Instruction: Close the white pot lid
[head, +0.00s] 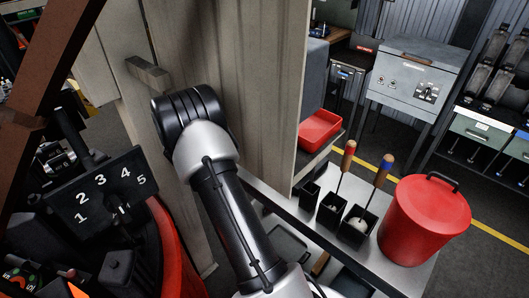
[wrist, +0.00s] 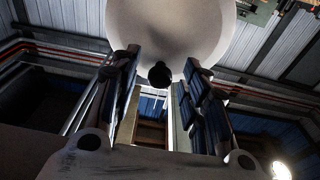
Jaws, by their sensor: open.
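A large white round surface, apparently the white pot lid (wrist: 168,25), fills the top middle of the wrist view. A small black knob (wrist: 160,75) stands out at its lower edge. My gripper (wrist: 163,60) is open, with one finger on each side of the knob and a gap showing on both sides. The fingertips overlap the lid in the picture; I cannot tell whether they touch it. The head view shows my arm, but neither my gripper nor the white lid. The pot body cannot be made out.
In the head view, a wooden panel (head: 262,85) stands behind my arm. A numbered black plate (head: 103,190) is at left. At right, a metal bench holds a red lidded bin (head: 425,220) and black cups with tools (head: 357,225). A red tray (head: 318,130) sits behind.

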